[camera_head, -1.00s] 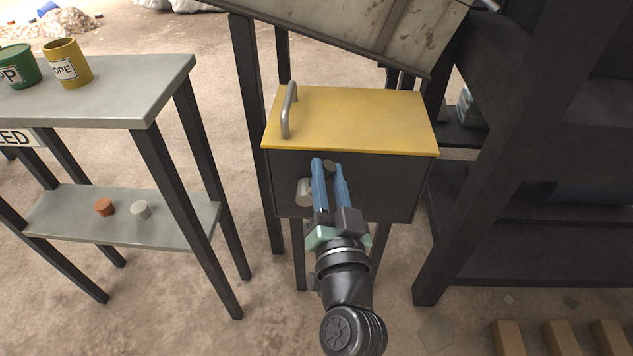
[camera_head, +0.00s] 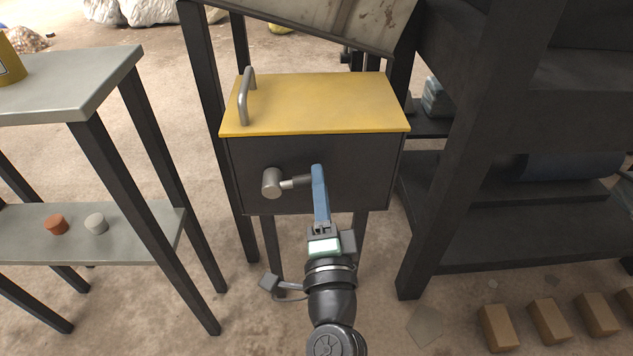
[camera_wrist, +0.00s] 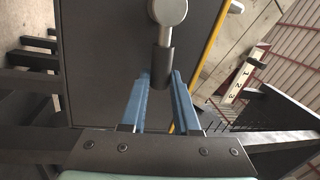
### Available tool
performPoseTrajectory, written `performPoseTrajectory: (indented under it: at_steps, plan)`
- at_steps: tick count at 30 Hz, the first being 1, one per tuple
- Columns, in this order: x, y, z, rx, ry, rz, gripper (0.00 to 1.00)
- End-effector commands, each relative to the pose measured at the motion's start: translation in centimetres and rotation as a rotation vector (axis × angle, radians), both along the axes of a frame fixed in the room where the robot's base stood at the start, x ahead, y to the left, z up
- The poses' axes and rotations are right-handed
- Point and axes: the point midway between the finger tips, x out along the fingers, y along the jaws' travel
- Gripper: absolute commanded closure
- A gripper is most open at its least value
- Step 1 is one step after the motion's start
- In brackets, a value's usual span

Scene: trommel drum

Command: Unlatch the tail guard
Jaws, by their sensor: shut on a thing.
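The tail guard is a dark box front (camera_head: 250,150) with a yellow lid (camera_head: 320,105) and a grey bar handle (camera_head: 245,95); the lid lies flat on top. A latch (camera_head: 271,183) with a round metal hub is on the dark front, and its short lever points right. My gripper (camera_head: 318,172) is shut on the latch lever's dark grip, at the front of the box. In the wrist view, the dark grip (camera_wrist: 164,62) lies between the blue fingertips (camera_wrist: 162,78), with the metal hub beyond it. The far finger is mostly hidden in the head view.
A grey two-level table (camera_head: 60,85) stands left, with an orange plug (camera_head: 56,224) and a pale plug (camera_head: 96,223) on its lower shelf. Dark frame posts (camera_head: 470,150) stand close on the right. Several tan blocks (camera_head: 548,320) lie on the floor at lower right.

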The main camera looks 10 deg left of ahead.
Motion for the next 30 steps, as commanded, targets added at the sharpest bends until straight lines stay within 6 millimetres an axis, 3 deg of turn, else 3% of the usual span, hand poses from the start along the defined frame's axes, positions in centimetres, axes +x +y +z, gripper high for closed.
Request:
performPoseTrajectory:
  at_steps: [12,28,29,30]
  plan:
    - [0.0,-0.1,-1.5,0.166,0.05,-0.001,1.0]
    - [0.0,0.0,-1.7,0.19,0.059,0.001,1.0]
    - [0.0,0.0,-1.7,0.19,0.059,0.001,0.67]
    - [0.0,0.0,-1.7,0.189,0.059,0.001,0.59]
